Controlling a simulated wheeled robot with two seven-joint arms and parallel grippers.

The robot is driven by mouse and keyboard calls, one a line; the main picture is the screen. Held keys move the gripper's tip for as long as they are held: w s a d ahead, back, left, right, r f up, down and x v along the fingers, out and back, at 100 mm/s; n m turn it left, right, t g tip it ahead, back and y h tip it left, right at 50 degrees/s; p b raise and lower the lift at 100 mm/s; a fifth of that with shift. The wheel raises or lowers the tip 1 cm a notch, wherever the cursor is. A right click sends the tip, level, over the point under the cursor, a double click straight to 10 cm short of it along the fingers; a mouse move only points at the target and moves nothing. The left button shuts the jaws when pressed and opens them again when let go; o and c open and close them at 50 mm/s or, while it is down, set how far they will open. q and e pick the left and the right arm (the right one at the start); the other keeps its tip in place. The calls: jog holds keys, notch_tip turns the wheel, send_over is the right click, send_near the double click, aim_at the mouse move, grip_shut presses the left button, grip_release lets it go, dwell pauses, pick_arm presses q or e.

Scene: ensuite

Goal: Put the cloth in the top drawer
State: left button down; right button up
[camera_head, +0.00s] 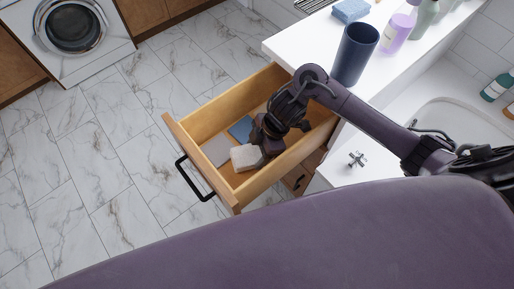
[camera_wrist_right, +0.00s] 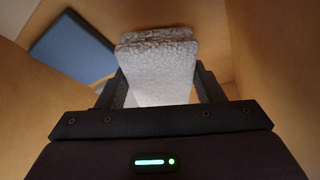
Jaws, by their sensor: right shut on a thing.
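The top drawer (camera_head: 220,184) is pulled open, a wooden box with a black handle. My right gripper (camera_head: 262,153) reaches down inside it. It is shut on a folded, whitish, fluffy cloth (camera_head: 245,158), which also shows between the fingers in the right wrist view (camera_wrist_right: 160,70). The cloth is inside the drawer's walls, near its front right corner. Whether it touches the drawer floor I cannot tell. My left gripper is not in view.
A grey flat item (camera_head: 217,150) and a blue flat item (camera_head: 241,129) lie in the drawer. The white counter (camera_head: 300,47) holds a dark cup (camera_head: 355,54), a blue sponge-like block (camera_head: 350,10) and bottles (camera_head: 397,30). A sink (camera_head: 460,115) and washing machine (camera_head: 72,28) stand nearby.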

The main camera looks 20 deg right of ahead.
jog(key=o, duration=1.1)
jog(key=shift+c, duration=0.2)
jog(key=p+v, duration=0.3)
jog(key=v, duration=1)
jog(key=shift+a, duration=0.2)
jog(key=shift+r, duration=0.15)
